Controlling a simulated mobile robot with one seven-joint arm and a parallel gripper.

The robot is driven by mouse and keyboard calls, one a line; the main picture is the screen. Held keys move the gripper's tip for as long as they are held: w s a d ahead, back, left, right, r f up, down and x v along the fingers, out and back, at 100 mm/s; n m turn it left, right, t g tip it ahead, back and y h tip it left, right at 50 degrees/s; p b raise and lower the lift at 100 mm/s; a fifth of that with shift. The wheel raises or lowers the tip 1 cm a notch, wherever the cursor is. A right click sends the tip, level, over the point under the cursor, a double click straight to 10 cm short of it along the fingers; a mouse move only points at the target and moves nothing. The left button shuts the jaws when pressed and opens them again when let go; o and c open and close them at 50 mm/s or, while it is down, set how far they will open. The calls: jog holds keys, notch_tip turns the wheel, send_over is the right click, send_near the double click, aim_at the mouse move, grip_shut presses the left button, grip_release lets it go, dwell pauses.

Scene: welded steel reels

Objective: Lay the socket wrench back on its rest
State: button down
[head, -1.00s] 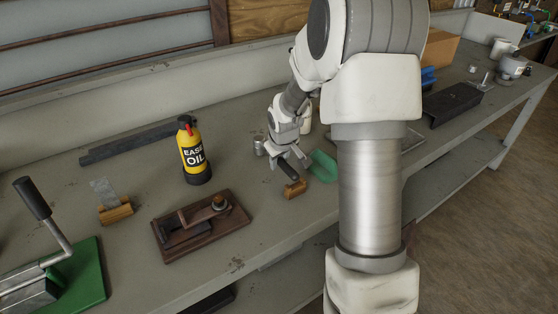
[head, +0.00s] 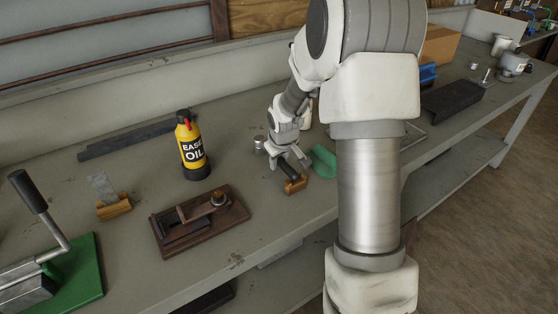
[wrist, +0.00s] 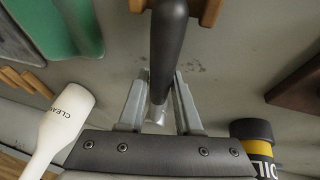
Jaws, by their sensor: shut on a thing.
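The socket wrench shows as a dark round handle (wrist: 168,45) in the wrist view, with a short shiny metal part near my fingers. My gripper (wrist: 160,103) is shut on it. In the head view the dark handle (head: 299,180) points toward the front of the bench, from my gripper (head: 291,166) to the small wooden rest (head: 294,188). The handle overlaps the rest; in the wrist view it passes between the rest's two wooden ends (wrist: 209,10). I cannot tell whether it touches the wood.
A green tray (head: 322,161) stands close on the right. A yellow oil can (head: 192,150) and a wooden fixture board (head: 171,239) are on the left.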

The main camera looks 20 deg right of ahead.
jog(key=c, duration=0.5)
grip_release()
jog(key=shift+f, duration=0.1)
jog(key=p+v, duration=0.4)
jog(key=v, duration=0.3)
jog(key=shift+p, duration=0.35)
jog(key=shift+s+r, duration=0.25)
jog(key=shift+r, duration=0.25)
